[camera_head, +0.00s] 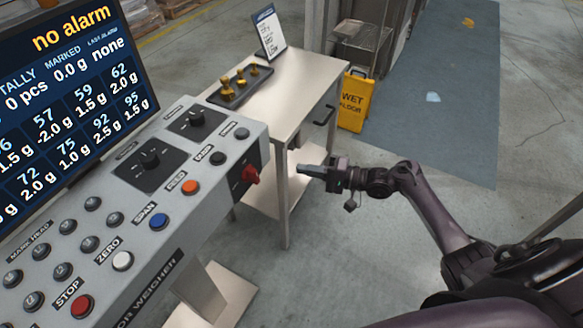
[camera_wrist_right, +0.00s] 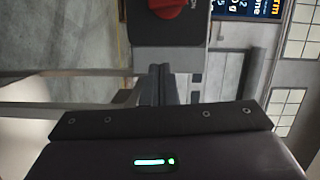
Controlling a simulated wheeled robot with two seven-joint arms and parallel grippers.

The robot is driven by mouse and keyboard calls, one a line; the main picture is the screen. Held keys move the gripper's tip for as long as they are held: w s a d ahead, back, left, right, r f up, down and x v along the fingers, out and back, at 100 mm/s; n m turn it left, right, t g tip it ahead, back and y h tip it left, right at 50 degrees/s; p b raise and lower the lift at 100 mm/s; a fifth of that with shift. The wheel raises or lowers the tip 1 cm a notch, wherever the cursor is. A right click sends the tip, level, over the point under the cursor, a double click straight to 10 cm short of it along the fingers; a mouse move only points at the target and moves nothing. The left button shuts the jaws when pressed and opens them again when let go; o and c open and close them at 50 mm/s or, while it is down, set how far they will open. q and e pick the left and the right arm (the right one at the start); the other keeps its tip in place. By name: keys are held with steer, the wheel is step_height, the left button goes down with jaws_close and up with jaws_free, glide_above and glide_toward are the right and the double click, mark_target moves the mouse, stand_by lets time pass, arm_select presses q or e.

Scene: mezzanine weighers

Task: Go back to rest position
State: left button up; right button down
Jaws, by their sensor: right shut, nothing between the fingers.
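My right gripper (camera_head: 312,172) is in the head view, right of the control console (camera_head: 205,215) and in front of the steel table. Its fingers are shut with nothing between them. The fingertips point left, toward the red rotary knob (camera_head: 245,174) on the console's end, with a gap between. In the right wrist view the shut fingers (camera_wrist_right: 160,85) show at the centre, with the red knob (camera_wrist_right: 168,8) above them. My left gripper is not in view.
A steel table (camera_head: 300,92) holds a black tray (camera_head: 236,92) of brass weights and a sign (camera_head: 269,34). A yellow wet-floor sign (camera_head: 355,101) stands beyond it. A screen (camera_head: 70,90) reading "no alarm" is at left. The floor around my right arm is clear.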

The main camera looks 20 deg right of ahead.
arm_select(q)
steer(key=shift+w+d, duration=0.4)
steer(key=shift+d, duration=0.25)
arm_select(e)
steer(key=shift+s+d+r, duration=0.1)
steer(key=shift+s+d, duration=0.25)
steer(key=shift+d, duration=0.1)
